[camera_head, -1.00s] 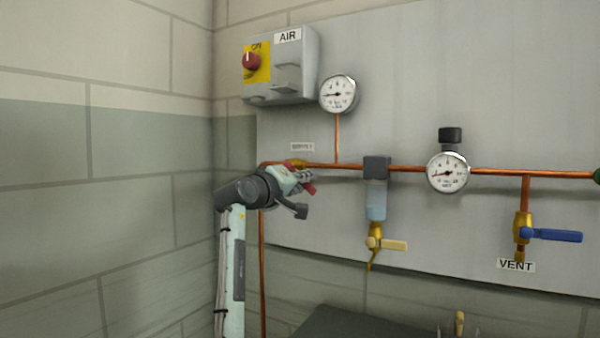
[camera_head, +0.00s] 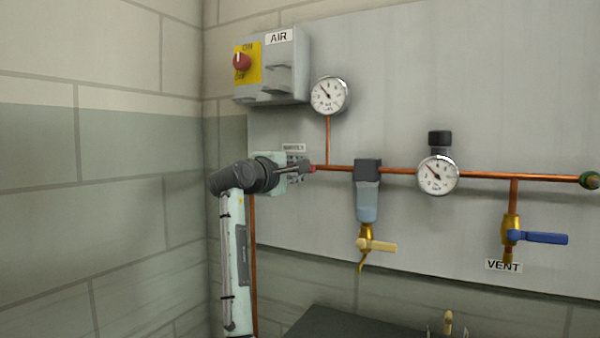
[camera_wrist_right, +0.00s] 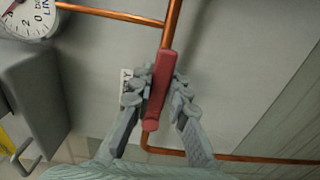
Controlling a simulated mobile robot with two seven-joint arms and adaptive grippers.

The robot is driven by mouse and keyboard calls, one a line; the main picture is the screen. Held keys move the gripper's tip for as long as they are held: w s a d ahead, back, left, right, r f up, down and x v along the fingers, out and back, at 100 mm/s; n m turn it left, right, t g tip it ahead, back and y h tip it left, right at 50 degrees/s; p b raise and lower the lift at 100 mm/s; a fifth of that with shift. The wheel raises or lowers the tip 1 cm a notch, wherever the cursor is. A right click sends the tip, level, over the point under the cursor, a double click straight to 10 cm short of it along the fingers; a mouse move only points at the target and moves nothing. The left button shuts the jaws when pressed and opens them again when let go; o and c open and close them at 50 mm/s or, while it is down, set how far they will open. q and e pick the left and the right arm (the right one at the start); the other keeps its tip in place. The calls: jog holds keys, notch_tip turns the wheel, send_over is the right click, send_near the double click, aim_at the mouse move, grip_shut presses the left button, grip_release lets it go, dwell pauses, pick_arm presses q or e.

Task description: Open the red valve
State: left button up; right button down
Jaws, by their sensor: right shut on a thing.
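The red valve handle (camera_wrist_right: 158,92) lies between the fingers of my right gripper (camera_wrist_right: 162,86) in the right wrist view. The fingers are shut on it from both sides. The handle lies in line with the copper pipe. In the head view, only the red tip of the handle (camera_head: 311,168) shows past my right gripper (camera_head: 298,169), pointing right along the pipe (camera_head: 340,168). The valve body is hidden behind the gripper. My left gripper is not in view.
An air switch box (camera_head: 272,66) hangs above the gripper, with a round gauge (camera_head: 329,96) beside it. A filter (camera_head: 367,190) with a cream lever, a second gauge (camera_head: 438,176) and a blue vent lever (camera_head: 540,238) are to the right. A dark surface (camera_head: 345,324) lies below.

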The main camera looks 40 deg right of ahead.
dwell(0.5)
jog(key=c, duration=1.4)
grip_release()
jog(key=shift+r, duration=0.1)
jog(key=shift+c, duration=0.2)
jog(key=v, duration=1.2)
jog(key=shift+a, duration=0.1)
